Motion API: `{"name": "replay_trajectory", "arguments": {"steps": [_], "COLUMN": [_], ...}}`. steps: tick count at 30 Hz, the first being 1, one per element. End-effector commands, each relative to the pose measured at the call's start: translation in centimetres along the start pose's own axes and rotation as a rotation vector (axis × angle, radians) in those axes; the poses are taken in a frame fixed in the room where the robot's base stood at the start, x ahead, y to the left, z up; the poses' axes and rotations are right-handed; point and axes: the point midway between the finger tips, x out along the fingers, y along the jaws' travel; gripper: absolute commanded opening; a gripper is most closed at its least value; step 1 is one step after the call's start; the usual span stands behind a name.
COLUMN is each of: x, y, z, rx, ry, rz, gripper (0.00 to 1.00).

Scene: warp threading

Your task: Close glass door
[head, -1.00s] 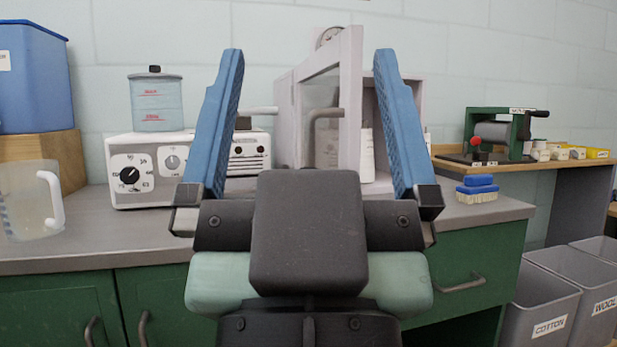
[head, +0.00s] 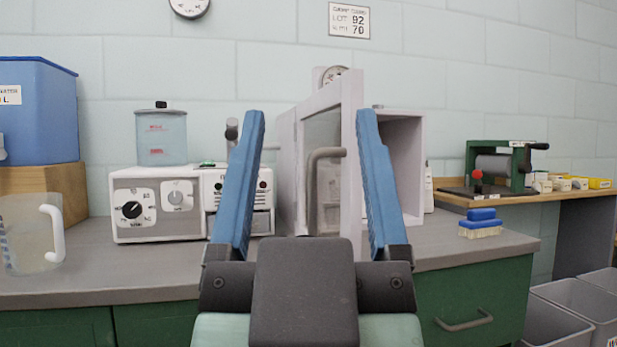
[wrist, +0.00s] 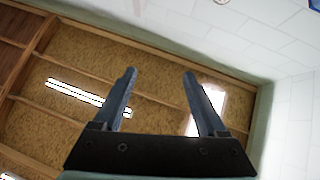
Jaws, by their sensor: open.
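The glass door (head: 352,120) has a pale frame, a clear pane and a grey bar handle (head: 312,190). It stands open, swung out toward me from the left side of a white cabinet (head: 404,150) on the counter. My gripper (head: 310,118) is open and empty in the head view, its two blue fingers pointing up. The door and its handle show between the fingers; the right finger overlaps the door's edge in the picture. I cannot tell whether it touches. In the wrist view my gripper (wrist: 160,75) is open toward the ceiling, with no door visible.
A white dial device (head: 160,228) with a blue canister (head: 162,138) stands left of the door. A clear jug (head: 28,235) and a blue bin (head: 35,95) are further left. A blue brush (head: 481,222) lies at the right; the counter (head: 130,275) front is mostly clear.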

Motion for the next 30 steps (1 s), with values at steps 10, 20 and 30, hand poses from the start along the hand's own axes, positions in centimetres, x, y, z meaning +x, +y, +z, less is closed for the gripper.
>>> {"name": "replay_trajectory", "arguments": {"steps": [10,20,30], "x": [4.5,3.4,0.1], "y": [-3.1,-6.5,-8.9], "z": [5.8,9.8,8.2], "rx": [-0.325,-0.775,-1.296], "ry": [-0.364,-0.692,-0.875], "rz": [0.008,-0.092,-0.264], "gripper": [0.1,0.0,0.0]}}
